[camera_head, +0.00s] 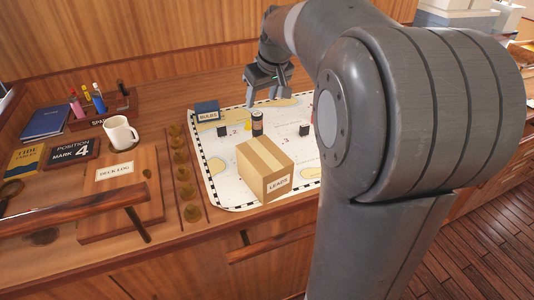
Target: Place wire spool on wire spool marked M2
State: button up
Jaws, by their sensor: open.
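A small dark cylinder with a pale band (257,122), which looks like a wire spool, stands upright on the chart (225,180). I cannot tell whether it is one spool or two stacked, and no M2 mark is readable. My gripper (264,99) is open, with its fingers pointing down. In the picture it is just above the cylinder, apart from it, with nothing seen between the fingers. My arm hides the right part of the chart.
A cardboard box marked LEADS (264,169) stands in front of the cylinder. Small dark blocks (222,131) and a blue BULBS box (207,111) are on the chart. A wooden wall rises behind.

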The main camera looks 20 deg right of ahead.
jog(key=s+a+f, duration=0.1)
jog(key=s+a, duration=0.2)
jog(key=s, duration=0.6)
jog(key=s+a+f+m, duration=0.1)
jog(key=s+a+f, duration=0.1)
jog(key=s, duration=0.7)
jog(key=s+a+f+m+t, duration=0.1)
jog(key=s+a, duration=0.3)
jog(key=s, duration=0.5)
jog(key=shift+f+h, duration=0.4)
jog(key=shift+f, duration=0.05)
jog(key=shift+o, duration=0.4)
jog(key=shift+s, duration=0.1)
